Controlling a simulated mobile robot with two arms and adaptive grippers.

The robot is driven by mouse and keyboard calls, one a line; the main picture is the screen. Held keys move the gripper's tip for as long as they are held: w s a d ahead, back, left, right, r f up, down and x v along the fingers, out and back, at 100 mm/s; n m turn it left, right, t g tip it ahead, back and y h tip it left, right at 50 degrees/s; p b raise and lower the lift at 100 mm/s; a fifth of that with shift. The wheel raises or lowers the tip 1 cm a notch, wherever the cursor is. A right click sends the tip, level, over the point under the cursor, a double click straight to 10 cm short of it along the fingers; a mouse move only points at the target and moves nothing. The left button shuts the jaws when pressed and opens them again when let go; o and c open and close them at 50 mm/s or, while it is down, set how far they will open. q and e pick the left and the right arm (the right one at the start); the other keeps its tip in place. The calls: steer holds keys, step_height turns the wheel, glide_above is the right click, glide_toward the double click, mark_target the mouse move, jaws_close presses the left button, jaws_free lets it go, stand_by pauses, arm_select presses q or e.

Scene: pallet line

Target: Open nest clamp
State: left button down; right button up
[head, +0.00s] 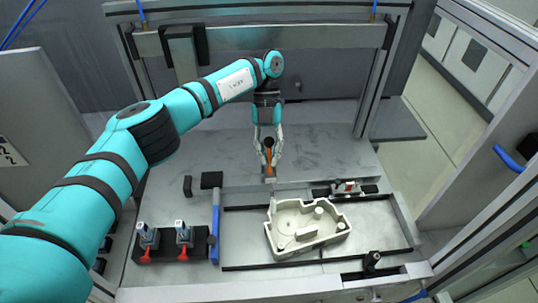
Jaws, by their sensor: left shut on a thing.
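My left gripper (268,152) points down at the back edge of the nest plate. It is shut on a small upright orange handle (268,158) with a dark top, partly hidden between the fingers. A small grey block (270,180) sits just below the handle; I cannot tell how the two are joined. A pale cream housing (303,228) lies in the nest (235,228), in front of the gripper and apart from it. A small clamp-like part with a red piece (347,187) is at the nest's back right. My right gripper is not in view.
A black holder (165,255) with two red-and-grey parts stands at front left, beside a blue bar (215,228). A black knob (372,261) stands at front right. Two small black blocks (211,180) lie left of the gripper. Frame posts and a crossbar surround the bench; its back surface is clear.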

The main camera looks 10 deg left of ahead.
arm_select(q)
steer(key=c, duration=1.4)
jaws_free()
steer(key=shift+a+r, duration=0.1)
steer(key=shift+d, duration=0.35)
step_height(320, 180, up, 10)
